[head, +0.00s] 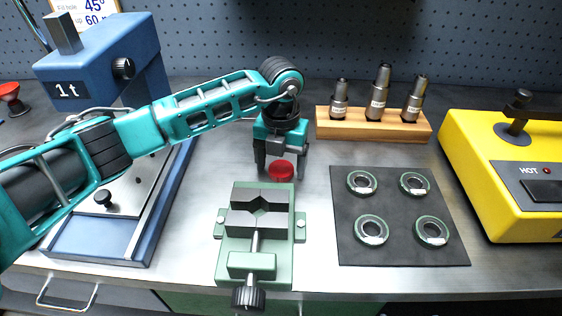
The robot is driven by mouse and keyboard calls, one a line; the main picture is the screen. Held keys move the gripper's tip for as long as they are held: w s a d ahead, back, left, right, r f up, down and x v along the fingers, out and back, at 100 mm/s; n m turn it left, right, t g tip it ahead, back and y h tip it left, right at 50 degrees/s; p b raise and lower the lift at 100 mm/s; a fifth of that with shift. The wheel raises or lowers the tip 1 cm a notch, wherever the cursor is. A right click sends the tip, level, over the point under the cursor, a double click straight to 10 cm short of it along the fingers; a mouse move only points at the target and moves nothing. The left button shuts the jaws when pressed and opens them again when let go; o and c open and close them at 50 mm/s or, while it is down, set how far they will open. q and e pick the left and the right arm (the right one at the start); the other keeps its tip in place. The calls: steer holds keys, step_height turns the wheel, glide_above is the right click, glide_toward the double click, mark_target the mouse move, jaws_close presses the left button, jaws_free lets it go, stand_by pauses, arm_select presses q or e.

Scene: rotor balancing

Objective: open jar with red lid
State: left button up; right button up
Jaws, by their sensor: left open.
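The red lid (281,170) shows just behind the green vise, below my left gripper. The jar under it cannot be made out from this angle. My left gripper (281,168) points down with its fingers apart, one on each side of the red lid. I cannot tell whether the fingers touch the lid. The green vise (237,262) stands in front, with dark jaws that have a V-shaped gap between them and nothing visible in it. My right gripper is not in view.
A blue press (150,72) stands at the left. A wooden block (375,135) holding dark cylindrical tools is behind right. A dark mat (392,225) carries several ring-shaped parts. A yellow heater (480,170) marked HOT stands at the right. A pegboard wall closes the back.

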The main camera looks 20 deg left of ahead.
mark_target(281, 168)
arm_select(q)
step_height(281, 168, up, 8)
steer(key=p, duration=0.6)
steer(key=shift+r, duration=0.15)
steer(key=shift+r+b, duration=0.45)
steer(key=shift+r, duration=1.5)
